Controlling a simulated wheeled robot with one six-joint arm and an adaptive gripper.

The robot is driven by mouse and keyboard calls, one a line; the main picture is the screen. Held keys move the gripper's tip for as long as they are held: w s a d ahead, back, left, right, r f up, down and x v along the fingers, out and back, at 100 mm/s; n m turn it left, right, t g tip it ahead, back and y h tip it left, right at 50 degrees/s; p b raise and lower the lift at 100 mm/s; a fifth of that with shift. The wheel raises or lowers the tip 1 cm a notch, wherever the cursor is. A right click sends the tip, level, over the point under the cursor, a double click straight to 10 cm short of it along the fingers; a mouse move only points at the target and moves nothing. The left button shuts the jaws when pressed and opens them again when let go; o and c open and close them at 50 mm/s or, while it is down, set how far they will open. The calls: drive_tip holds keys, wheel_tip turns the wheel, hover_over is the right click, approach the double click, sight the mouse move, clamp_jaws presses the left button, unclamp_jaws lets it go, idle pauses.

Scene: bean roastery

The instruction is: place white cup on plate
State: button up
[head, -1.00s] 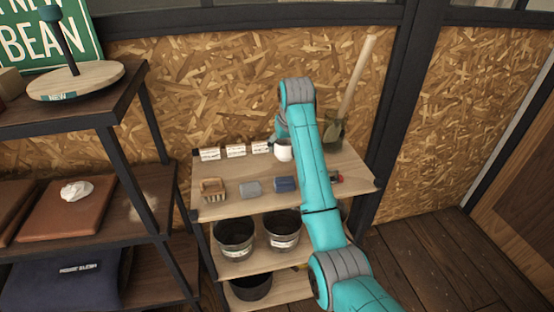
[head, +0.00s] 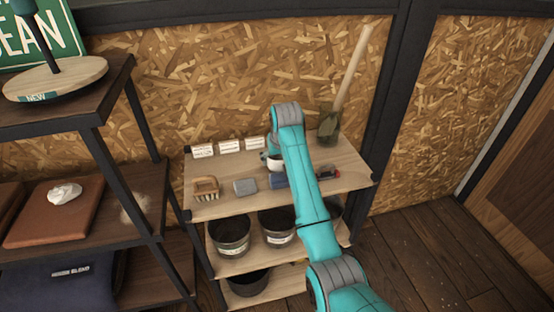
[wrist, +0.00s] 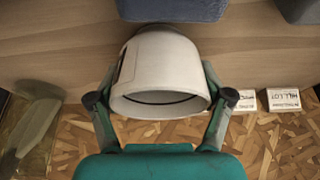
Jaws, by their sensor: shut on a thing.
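The white cup (head: 273,164) is at the upper shelf's back middle in the head view, partly hidden by my arm. My gripper (head: 271,155) is on it. In the wrist view the cup (wrist: 160,70) fills the space between the two fingers of my gripper (wrist: 160,97), one finger on each side. The gripper is shut on the cup. The cup's open mouth faces the wrist camera. I cannot tell whether its base touches the board. I see no plate for certain in either view.
A wooden brush (head: 205,188), a grey block (head: 245,187) and a blue block (head: 278,180) line the shelf's front (head: 330,186). White label cards (head: 229,146) stand at the back left. A glass jar (head: 328,125) stands at the back right. Dark buckets (head: 231,234) sit below.

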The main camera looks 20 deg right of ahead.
drive_tip(key=shift+f, duration=0.2)
drive_tip(key=o, duration=1.4)
drive_tip(key=shift+f, duration=0.15)
